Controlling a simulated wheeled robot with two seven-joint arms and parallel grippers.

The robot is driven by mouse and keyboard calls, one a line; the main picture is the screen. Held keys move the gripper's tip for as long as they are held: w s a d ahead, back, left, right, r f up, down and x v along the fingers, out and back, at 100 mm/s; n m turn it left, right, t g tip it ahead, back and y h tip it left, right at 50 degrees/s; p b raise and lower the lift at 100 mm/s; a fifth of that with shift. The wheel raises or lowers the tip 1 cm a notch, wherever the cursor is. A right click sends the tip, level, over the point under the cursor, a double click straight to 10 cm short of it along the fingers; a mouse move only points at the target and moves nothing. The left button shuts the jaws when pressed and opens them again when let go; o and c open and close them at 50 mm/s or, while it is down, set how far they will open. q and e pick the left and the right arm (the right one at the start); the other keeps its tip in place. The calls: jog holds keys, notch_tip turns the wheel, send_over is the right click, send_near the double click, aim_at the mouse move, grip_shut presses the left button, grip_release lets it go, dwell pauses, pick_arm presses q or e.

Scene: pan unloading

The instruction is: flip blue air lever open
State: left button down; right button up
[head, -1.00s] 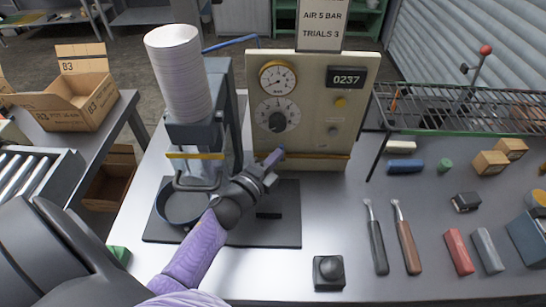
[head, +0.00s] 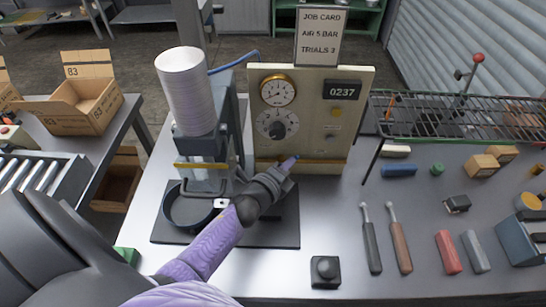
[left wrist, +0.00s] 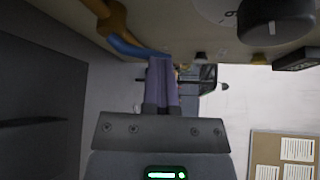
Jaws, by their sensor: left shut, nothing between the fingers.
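In the left wrist view the blue lever (left wrist: 132,46) extends from a brass valve body (left wrist: 112,18) at the upper left. My left gripper's shut purple fingers (left wrist: 161,75) have their tips at the lever's free end. I cannot tell whether they touch it. In the head view my left gripper (head: 290,162) is in front of the lower left of the cream control panel (head: 345,125), with nothing held. The lever cannot be told apart from the fingertips there. My right gripper is not in view.
The panel carries a gauge (head: 278,91), a black dial (head: 277,125) and a counter (head: 343,90). A press (head: 205,150) with a white cylinder (head: 188,90) and a dark pan (head: 190,208) stands to the left. Tools and blocks lie right, below a wire rack (head: 440,115).

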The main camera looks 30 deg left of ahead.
pick_arm(q)
jog(key=m+g+y+p, duration=0.1)
jog(key=m+p, duration=0.1)
jog(key=d+f+m+g+y+p, duration=0.1)
jog(key=m+g+y+p, duration=0.1)
jog(key=w+d+m+g+y+p, duration=0.1)
jog(key=m+g+p, duration=0.1)
jog(key=m+p, duration=0.1)
jog(key=shift+w+f+y, duration=0.1)
jog(key=shift+f+y, duration=0.2)
jog(key=shift+a, duration=0.15)
jog(key=shift+a+f, duration=0.1)
jog(key=shift+s+a+f, duration=0.2)
jog(key=shift+s+a, duration=0.2)
jog(key=shift+a, duration=0.05)
